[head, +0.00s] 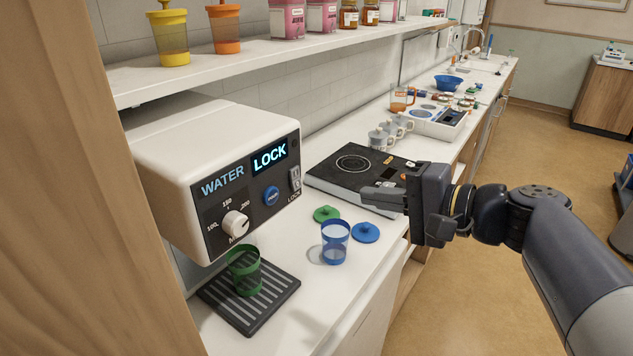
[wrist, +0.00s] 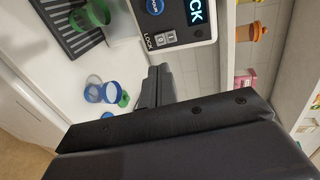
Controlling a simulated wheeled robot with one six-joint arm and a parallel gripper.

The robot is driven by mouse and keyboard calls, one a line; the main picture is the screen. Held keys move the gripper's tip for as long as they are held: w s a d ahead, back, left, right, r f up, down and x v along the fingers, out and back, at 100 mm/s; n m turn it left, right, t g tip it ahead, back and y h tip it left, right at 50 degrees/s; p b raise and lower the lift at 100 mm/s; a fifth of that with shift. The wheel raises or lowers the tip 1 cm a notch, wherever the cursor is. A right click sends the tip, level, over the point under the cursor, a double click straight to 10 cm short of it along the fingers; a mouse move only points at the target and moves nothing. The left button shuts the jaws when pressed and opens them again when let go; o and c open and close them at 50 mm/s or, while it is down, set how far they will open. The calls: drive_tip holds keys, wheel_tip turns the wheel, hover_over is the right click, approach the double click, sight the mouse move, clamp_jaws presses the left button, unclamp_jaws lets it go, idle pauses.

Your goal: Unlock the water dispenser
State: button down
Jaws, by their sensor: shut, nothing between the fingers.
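The white water dispenser (head: 190,140) hangs at the left above the counter. Its dark front panel has a display reading LOCK (head: 269,157), a blue round button (head: 271,196), a white dial (head: 235,223) and a small lock switch (head: 295,180) at the right edge with LOCK written below it. The lock switch also shows in the wrist view (wrist: 165,39). My gripper (head: 366,197) is shut and empty. It is in front of the panel and to its right, apart from the dispenser, above the counter near the black hot plate.
A green cup (head: 245,272) stands on the black drip tray (head: 262,312) under the dispenser. A blue cup (head: 335,243), a green lid (head: 326,214) and a blue lid (head: 366,232) are on the counter. A black hot plate (head: 340,185) and several mugs are behind. A shelf (head: 240,58) runs above.

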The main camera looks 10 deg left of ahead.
sight(296, 186)
drive_tip(key=p+x, duration=0.2)
drive_tip(key=x, duration=1.1)
drive_tip(key=shift+w+a+p, duration=0.15)
drive_tip(key=shift+p, duration=0.2)
